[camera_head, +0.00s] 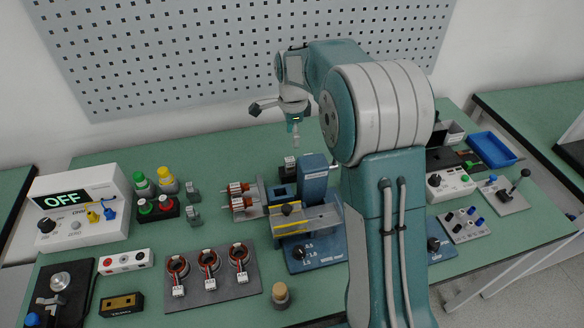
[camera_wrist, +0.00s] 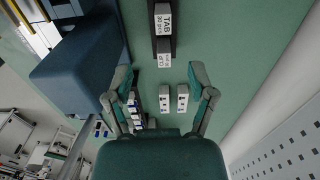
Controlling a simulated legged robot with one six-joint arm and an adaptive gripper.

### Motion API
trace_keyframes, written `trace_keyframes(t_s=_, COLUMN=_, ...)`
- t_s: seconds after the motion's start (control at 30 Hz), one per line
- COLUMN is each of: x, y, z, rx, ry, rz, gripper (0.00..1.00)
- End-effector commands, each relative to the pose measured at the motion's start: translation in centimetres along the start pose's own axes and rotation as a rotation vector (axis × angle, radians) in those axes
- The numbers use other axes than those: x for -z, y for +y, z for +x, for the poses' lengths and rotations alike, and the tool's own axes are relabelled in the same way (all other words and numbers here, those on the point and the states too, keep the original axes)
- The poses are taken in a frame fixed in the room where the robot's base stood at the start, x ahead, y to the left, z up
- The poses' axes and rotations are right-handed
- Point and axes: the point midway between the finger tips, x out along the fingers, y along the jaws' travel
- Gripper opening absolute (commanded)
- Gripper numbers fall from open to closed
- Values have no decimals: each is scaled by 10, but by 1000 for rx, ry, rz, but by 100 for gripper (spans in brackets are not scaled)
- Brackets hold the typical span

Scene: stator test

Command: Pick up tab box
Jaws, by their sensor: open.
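The tab box (camera_wrist: 163,48) is a dark box with white labels reading TAB, lying on the green bench top at the upper middle of the wrist view. In the head view a small dark box (camera_head: 290,165) behind the blue fixture appears to be it. My gripper (camera_wrist: 160,80) is open and empty, its two fingers spread wide to either side of the picture's middle. The box shows beyond the fingertips, not between them. In the head view my gripper (camera_head: 283,122) hangs above the back of the bench, apart from the box.
The blue fixture (camera_head: 315,178) stands right beside the box; its blue body (camera_wrist: 80,62) is left of it in the wrist view. Two small light blocks (camera_wrist: 182,98) show between my fingers. A perforated panel (camera_head: 200,50) rises behind the bench. The green top right of the box is clear in the wrist view.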

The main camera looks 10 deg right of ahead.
Motion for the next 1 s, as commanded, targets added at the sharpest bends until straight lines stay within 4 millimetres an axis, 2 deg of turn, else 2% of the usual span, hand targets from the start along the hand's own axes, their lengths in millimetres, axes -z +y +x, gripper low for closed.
trace_keyframes(t_s=0.2, x=0, y=1, z=37, rx=-5, ry=-1, rz=-3, gripper=71)
trace_keyframes(t_s=0.37, x=0, y=0, z=49, rx=-2, ry=-1, rz=-3, gripper=71)
trace_keyframes(t_s=0.7, x=-5, y=-5, z=94, rx=-4, ry=-1, rz=-3, gripper=71)
trace_keyframes(t_s=0.97, x=-5, y=-6, z=98, rx=0, ry=-1, rz=-4, gripper=71)
trace_keyframes(t_s=1.0, x=-5, y=-6, z=98, rx=0, ry=-1, rz=-4, gripper=67)
